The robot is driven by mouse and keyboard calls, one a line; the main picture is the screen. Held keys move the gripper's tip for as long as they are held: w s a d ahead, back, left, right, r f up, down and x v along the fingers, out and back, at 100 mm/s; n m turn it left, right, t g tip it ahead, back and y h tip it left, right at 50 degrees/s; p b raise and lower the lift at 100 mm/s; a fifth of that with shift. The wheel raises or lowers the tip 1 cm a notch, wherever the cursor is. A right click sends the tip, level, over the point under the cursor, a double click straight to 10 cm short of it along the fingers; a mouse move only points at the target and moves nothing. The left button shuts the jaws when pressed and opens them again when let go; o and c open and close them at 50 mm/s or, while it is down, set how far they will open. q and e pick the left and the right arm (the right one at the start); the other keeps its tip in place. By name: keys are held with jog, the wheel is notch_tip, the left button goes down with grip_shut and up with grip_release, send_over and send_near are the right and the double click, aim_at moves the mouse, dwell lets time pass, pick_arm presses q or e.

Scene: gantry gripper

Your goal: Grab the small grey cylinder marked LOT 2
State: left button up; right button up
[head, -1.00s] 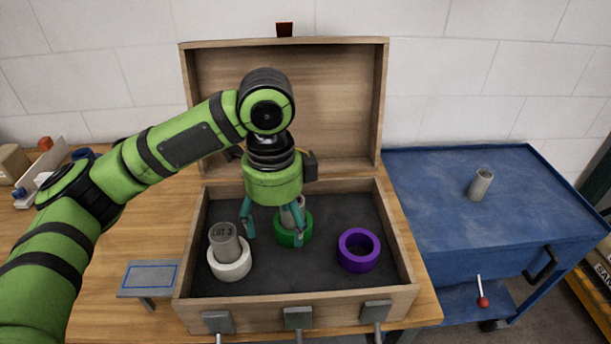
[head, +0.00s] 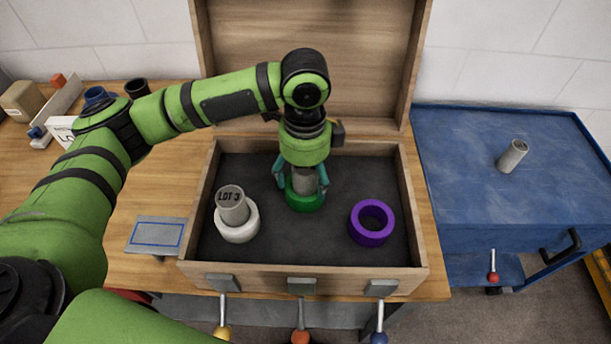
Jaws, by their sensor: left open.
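A grey cylinder (head: 304,181) stands in the green ring (head: 305,201) inside the wooden box; any marking on it is hidden. My left gripper (head: 300,187) is open, pointing down over it, with one teal finger on each side and a gap to the cylinder. Another grey cylinder, marked LOT 3 (head: 232,207), leans slightly in the white ring (head: 237,231) to the left. My right gripper is not in view.
The purple ring (head: 371,223) in the box is empty. The open lid (head: 330,75) stands upright behind the box (head: 312,279). Levers with coloured knobs hang at its front. A small grey plate (head: 158,234) is left of the box. The blue cart (head: 465,190) is mostly clear.

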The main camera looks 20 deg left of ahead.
pick_arm(q)
grip_shut()
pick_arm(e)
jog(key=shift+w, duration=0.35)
pick_arm(q)
jog(key=shift+r, duration=0.1)
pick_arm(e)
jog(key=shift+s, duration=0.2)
